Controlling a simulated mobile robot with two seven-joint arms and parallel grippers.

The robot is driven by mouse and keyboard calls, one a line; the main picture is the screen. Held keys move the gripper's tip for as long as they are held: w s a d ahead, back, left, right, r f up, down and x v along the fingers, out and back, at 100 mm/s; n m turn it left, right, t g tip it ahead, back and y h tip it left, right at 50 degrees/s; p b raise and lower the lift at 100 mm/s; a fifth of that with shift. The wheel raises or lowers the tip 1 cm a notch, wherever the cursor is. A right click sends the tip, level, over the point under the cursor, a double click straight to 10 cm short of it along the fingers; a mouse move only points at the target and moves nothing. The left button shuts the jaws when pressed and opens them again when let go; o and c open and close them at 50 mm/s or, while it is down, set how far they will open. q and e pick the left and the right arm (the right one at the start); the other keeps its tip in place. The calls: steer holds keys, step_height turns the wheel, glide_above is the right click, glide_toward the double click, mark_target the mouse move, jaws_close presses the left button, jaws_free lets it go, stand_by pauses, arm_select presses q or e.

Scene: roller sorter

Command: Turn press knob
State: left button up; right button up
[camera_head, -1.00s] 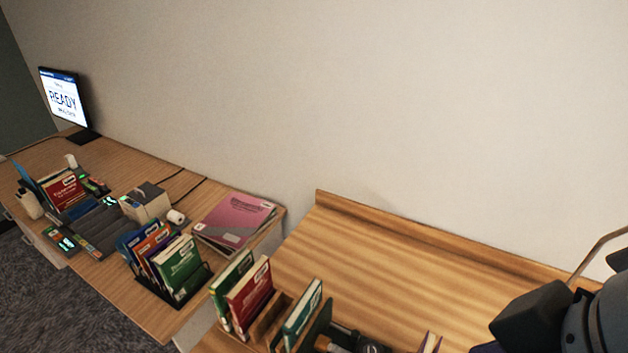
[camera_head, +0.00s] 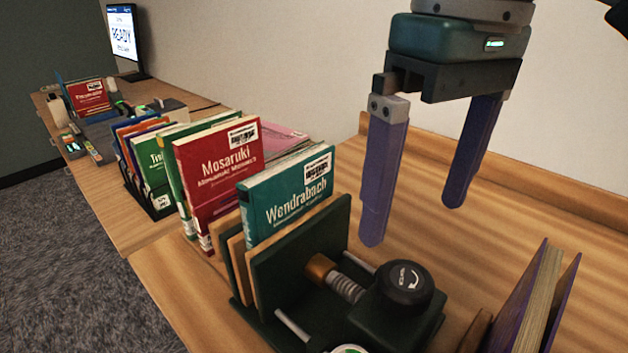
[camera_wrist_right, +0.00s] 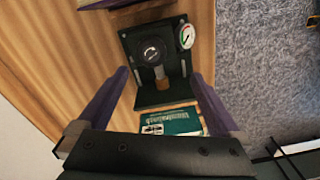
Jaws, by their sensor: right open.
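The press knob (camera_head: 405,282) is a round black cap with a white curved arrow, on top of the dark green book press (camera_head: 300,270) at the lower middle of the head view. In the right wrist view the knob (camera_wrist_right: 152,54) lies ahead, between the lines of the fingers. A teal book (camera_head: 290,200) labelled Wendrabach stands by the press plates. My right gripper (camera_head: 412,222) is open and empty, with two purple fingers pointing down, above and behind the knob and apart from it. My left gripper is not in view.
A red book (camera_head: 220,165) labelled Mosaruki and other books stand left of the press. A purple book (camera_head: 540,300) stands at the right. A pressure gauge (camera_wrist_right: 185,36) sits beside the knob. Bare wooden table (camera_head: 450,215) lies behind the press.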

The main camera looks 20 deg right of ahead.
mark_target(407, 278)
steer(key=shift+w+d+f+m+b, duration=0.25)
steer(key=shift+d+f+b, duration=0.2)
steer(key=shift+d+f, duration=0.25)
arm_select(q)
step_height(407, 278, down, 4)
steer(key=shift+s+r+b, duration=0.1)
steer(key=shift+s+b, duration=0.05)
steer(key=shift+b, duration=0.6)
arm_select(e)
step_height(407, 278, down, 9)
steer(key=shift+f, duration=0.2)
steer(key=shift+c, duration=0.2)
steer(key=c, duration=1.3)
steer(key=shift+r+p, duration=0.2)
steer(key=shift+p, duration=0.2)
steer(key=m+p, duration=0.5)
steer(key=p, duration=0.6)
steer(key=shift+s+r, duration=0.1)
steer(key=shift+r, duration=0.05)
arm_select(q)
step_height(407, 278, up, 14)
steer(key=p, duration=0.2)
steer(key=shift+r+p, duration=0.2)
steer(key=shift+p, duration=0.1)
arm_select(e)
steer(key=shift+f+m, duration=0.25)
steer(key=shift+m, duration=0.8)
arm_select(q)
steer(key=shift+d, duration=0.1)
